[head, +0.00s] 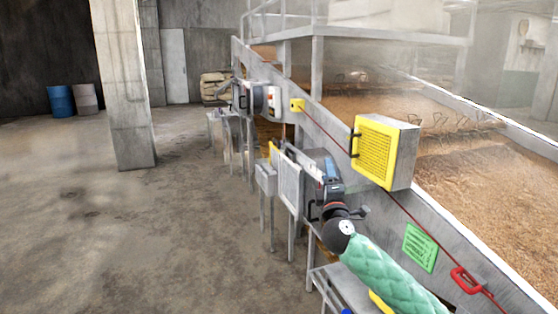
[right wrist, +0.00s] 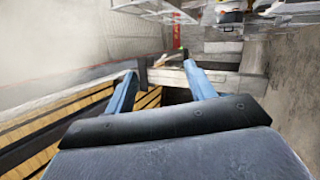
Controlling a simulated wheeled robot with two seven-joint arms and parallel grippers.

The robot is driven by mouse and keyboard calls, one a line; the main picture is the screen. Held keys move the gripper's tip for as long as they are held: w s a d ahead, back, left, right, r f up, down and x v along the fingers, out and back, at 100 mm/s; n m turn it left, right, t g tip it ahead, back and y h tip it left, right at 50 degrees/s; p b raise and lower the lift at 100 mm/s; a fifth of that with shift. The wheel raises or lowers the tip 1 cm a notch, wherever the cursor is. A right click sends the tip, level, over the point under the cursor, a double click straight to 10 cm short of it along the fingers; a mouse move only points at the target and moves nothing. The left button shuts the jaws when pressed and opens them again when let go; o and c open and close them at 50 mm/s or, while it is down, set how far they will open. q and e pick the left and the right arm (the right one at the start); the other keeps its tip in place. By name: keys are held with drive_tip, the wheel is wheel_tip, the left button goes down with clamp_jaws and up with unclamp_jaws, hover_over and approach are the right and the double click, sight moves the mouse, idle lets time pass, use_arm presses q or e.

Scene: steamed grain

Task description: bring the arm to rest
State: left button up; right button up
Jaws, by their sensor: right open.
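My right arm (head: 385,275), in a green quilted sleeve, reaches in from the lower right of the head view. My right gripper (head: 331,168) is beside the metal side wall of the long grain bed (head: 370,185), below and left of a yellow-fronted box. In the right wrist view its two blue fingers (right wrist: 163,84) are spread apart with nothing between them. Whether the gripper touches the wall cannot be told. My left gripper is not in view.
The yellow-fronted box (head: 384,150) juts from the wall near my arm. A red cord (head: 325,133) runs along the wall to a red handle (head: 467,280). Grey panels on legs (head: 289,185) stand left of the gripper. Open concrete floor (head: 150,235) lies at left, with a pillar (head: 125,85).

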drive_tip(key=s+d+f+m+g+h, duration=0.1)
drive_tip(key=s+f+m+g+h, duration=0.1)
drive_tip(key=s+f+m+g, duration=0.55)
drive_tip(key=s+d+f+m+g+h, duration=0.1)
drive_tip(key=s+f+m+g, duration=0.35)
drive_tip(key=f, duration=0.65)
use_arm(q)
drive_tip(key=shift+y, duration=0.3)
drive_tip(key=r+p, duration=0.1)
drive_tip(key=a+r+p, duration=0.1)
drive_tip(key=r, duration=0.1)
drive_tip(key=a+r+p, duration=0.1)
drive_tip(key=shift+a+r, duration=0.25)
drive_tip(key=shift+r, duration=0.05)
use_arm(e)
drive_tip(key=s+f+m+g+y, duration=0.1)
drive_tip(key=s+f+g, duration=0.2)
drive_tip(key=s+f, duration=0.6)
drive_tip(key=s+a+f+m+g+y, duration=0.1)
drive_tip(key=s+f, duration=0.8)
drive_tip(key=s, duration=1)
drive_tip(key=s+a+f+m+g+y, duration=0.1)
drive_tip(key=s+f+m+g+y, duration=0.1)
drive_tip(key=s+f+g, duration=0.3)
drive_tip(key=s+f, duration=0.4)
drive_tip(key=s, duration=0.6)
drive_tip(key=shift+f, duration=0.15)
